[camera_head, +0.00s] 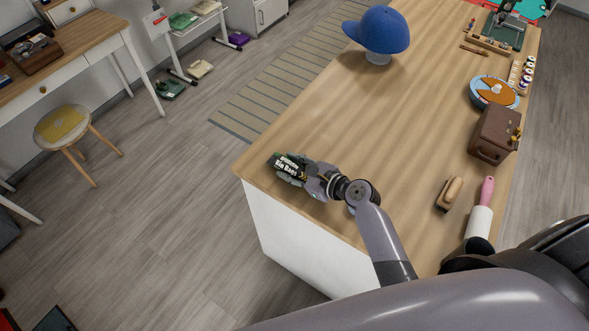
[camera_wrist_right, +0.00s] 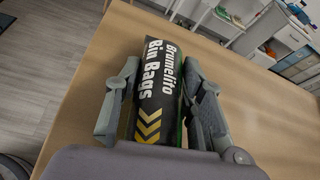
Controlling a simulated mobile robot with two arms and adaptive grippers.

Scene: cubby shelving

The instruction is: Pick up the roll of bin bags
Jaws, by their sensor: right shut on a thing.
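The roll of bin bags (camera_wrist_right: 158,85) is black with white lettering and yellow chevrons. In the right wrist view it lies lengthwise between the two fingers of my right gripper (camera_wrist_right: 160,105), which is shut on it. In the head view the roll (camera_head: 288,166) and my right gripper (camera_head: 292,170) are at the near left corner of the wooden table (camera_head: 330,120). I cannot tell whether the roll touches the tabletop. The gripper hides part of the roll. My left gripper is not in view.
A blue cap (camera_head: 380,30) on a stand is at the table's far side. A brown box (camera_head: 495,134), a brush (camera_head: 449,194) and a lint roller (camera_head: 482,212) lie along the right side. The middle of the tabletop is clear. A stool (camera_head: 64,126) stands on the floor at left.

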